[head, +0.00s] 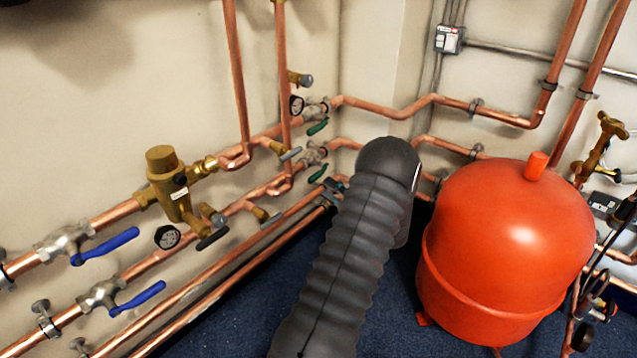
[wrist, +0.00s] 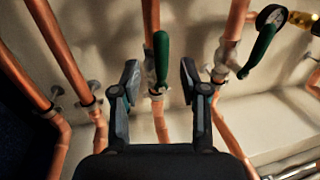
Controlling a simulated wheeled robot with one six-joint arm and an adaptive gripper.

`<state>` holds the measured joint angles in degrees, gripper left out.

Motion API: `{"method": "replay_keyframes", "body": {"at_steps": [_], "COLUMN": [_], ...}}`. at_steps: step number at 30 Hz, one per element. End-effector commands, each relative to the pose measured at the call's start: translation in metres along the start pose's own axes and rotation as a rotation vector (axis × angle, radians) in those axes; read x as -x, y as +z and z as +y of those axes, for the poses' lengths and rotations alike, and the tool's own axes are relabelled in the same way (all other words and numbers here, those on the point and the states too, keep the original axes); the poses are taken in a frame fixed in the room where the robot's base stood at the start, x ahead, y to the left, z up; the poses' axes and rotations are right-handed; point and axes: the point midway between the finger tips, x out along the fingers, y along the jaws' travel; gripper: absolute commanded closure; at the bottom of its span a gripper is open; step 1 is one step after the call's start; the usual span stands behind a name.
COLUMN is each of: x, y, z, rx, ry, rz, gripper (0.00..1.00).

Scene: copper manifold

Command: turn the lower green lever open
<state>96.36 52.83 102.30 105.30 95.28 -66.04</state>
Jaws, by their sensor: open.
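The lower green lever (head: 317,173) is on a valve in the lower copper pipe on the left wall. In the wrist view the green lever (wrist: 161,58) stands between the two fingers of my gripper (wrist: 160,82), pointing up the picture from its valve body. My gripper is open, one finger on each side, with visible gaps to the lever. I see no contact. The upper green lever (head: 318,127) is on the pipe above; it also shows right of my gripper in the wrist view (wrist: 261,50). My arm covers much of the middle of the head view.
Copper pipes (head: 385,110) run along both walls. A red tank (head: 505,245) stands to the right of my arm. Two blue levers (head: 108,245) and a brass valve (head: 175,185) are at the left. A gauge (head: 297,105) is near the upper green lever.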

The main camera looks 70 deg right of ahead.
Motion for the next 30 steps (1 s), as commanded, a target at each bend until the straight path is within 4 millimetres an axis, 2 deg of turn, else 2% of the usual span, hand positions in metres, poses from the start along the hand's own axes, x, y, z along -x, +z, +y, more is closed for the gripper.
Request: {"method": "replay_keyframes", "body": {"at_steps": [3, 10, 30], "x": [0.024, 0.05, 0.055], "y": [-0.001, 0.0, 0.0], "z": [0.0, 0.0, 0.0], "rx": [0.0, 0.0, 0.0], "ry": [-0.001, 0.0, 0.0], "rz": [0.003, 0.001, 0.0], "gripper": [0.56, 0.56, 0.56]}}
